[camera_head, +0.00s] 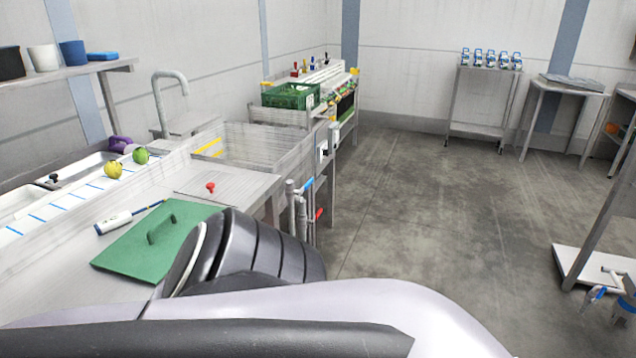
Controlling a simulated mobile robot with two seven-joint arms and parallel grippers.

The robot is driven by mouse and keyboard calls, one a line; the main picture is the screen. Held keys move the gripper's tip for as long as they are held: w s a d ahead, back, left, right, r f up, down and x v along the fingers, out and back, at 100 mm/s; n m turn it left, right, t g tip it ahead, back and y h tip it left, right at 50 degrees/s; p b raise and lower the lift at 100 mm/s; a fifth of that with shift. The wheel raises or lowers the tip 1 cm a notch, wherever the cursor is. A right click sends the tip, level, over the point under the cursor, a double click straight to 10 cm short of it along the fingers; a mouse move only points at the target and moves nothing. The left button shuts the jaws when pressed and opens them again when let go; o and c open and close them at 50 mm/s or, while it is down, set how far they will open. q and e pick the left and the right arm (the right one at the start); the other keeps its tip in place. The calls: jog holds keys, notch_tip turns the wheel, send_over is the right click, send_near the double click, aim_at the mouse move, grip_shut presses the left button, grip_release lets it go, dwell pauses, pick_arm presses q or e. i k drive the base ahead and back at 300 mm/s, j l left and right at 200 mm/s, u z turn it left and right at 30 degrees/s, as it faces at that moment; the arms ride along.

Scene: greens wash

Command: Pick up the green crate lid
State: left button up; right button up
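The green crate lid (143,246) lies flat on the steel counter at the lower left. It is a flat green panel with a raised green handle (161,229) in its middle. My own arm, dark and pale, crosses the bottom of the view and hides the lid's right corner. Neither gripper shows in the view, so I cannot see their fingers. A green crate (290,96) stands further back on the bench beyond the sink.
A white and blue pen-like tool (115,223) lies by the lid's left edge. A red knob (210,187) is on the counter behind it. A yellow-green fruit (113,170) and a green one (141,156) are near the sink (262,148).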

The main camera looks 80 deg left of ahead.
aim_at(147, 252)
jog(key=l+u, duration=0.1)
jog(key=u, duration=3.45)
jog(key=i+l+u, duration=0.1)
jog(key=u, duration=0.3)
jog(key=l+u, duration=0.25)
jog(key=u, duration=0.2)
jog(key=i+l+u, duration=0.1)
jog(key=l+u, duration=0.3)
jog(key=l, duration=0.4)
jog(key=l+u, duration=0.1)
jog(key=l, duration=0.65)
jog(key=l+u, duration=0.15)
jog(key=l, duration=0.65)
jog(key=k, duration=0.1)
